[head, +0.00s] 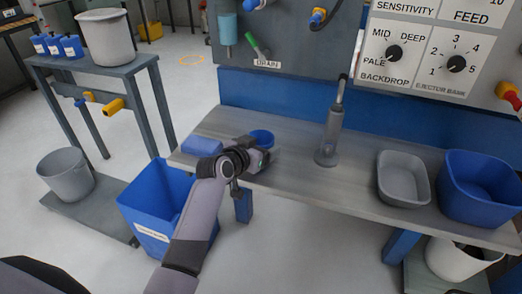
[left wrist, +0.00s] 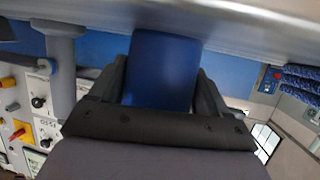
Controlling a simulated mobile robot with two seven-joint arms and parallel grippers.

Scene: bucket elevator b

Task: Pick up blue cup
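The blue cup (head: 262,136) stands on the grey bench top, left of the bench's middle, partly hidden by my left gripper. My left gripper (head: 258,156) is at the cup's near side. In the left wrist view the cup (left wrist: 162,68) fills the space between the two dark fingers (left wrist: 162,88), one on each side. Little or no gap shows there, and I cannot tell whether the fingers press on it. My right gripper is not in view.
A blue block-like item (head: 202,145) lies left of the cup. A blue bin (head: 150,205) is on the floor below. The bench (head: 290,175) has bare room between.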

